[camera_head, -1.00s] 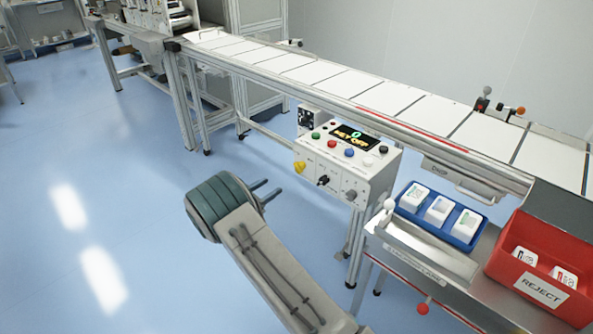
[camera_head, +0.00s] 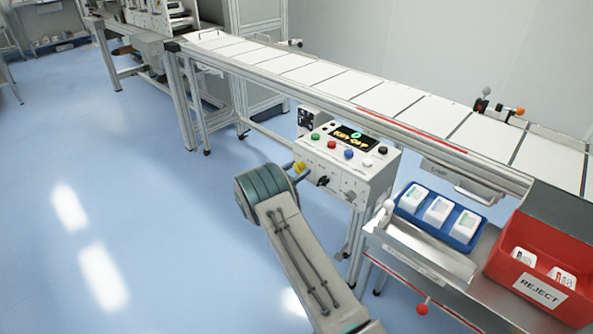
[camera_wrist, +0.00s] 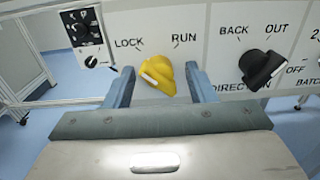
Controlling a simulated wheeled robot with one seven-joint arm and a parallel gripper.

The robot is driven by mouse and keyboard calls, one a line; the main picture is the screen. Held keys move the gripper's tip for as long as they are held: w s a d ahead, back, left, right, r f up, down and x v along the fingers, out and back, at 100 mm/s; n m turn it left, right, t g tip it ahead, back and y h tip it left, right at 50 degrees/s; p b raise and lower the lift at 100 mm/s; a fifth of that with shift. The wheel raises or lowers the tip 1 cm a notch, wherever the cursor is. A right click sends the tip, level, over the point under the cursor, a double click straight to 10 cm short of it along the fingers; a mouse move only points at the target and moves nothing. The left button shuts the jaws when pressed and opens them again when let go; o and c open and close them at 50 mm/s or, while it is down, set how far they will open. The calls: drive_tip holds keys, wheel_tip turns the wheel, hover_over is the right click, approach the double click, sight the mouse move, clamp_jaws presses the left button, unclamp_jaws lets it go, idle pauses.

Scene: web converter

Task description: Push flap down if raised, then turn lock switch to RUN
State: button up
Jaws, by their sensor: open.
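The yellow lock switch (camera_wrist: 157,75) sits on the white panel below the words LOCK and RUN in the wrist view. Its pale mark is on its left side; I cannot tell surely which word it points to. My gripper (camera_wrist: 161,72) is open, with one finger on each side of the switch; contact is not clear. In the head view my gripper (camera_head: 300,174) is at the left front of the control box (camera_head: 345,170), partly covering the yellow switch (camera_head: 299,166). I cannot identify a raised flap for certain.
A black direction switch (camera_wrist: 262,68) is just right of the yellow one. The conveyor (camera_head: 365,88) runs behind the box. A blue tray (camera_head: 460,236) with white packs, a metal trough (camera_head: 425,250) and a red reject bin (camera_head: 520,287) stand at right. Open floor lies left.

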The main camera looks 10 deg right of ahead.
drive_tip(key=c, duration=0.9)
drive_tip(key=shift+c, duration=0.2)
drive_tip(key=shift+f+b, duration=0.15)
drive_tip(key=shift+b, duration=0.35)
drive_tip(key=m+b, duration=0.3)
drive_tip(key=b, duration=0.2)
drive_tip(key=shift+a+f+m, duration=0.1)
drive_tip(key=shift+f+m, duration=0.1)
drive_tip(key=shift+m, duration=0.2)
drive_tip(key=m+b, duration=0.5)
drive_tip(key=b, duration=0.2)
drive_tip(key=shift+w+m, duration=0.1)
drive_tip(key=shift+m, duration=0.2)
drive_tip(key=m+b, duration=0.6)
drive_tip(key=b, duration=0.3)
drive_tip(key=m+b, duration=0.1)
drive_tip(key=b, duration=0.1)
drive_tip(key=m+b, duration=0.1)
drive_tip(key=shift+r+b, duration=0.25)
drive_tip(key=shift+b, duration=0.15)
drive_tip(key=shift+r+m, duration=0.15)
drive_tip(key=shift+m, duration=0.25)
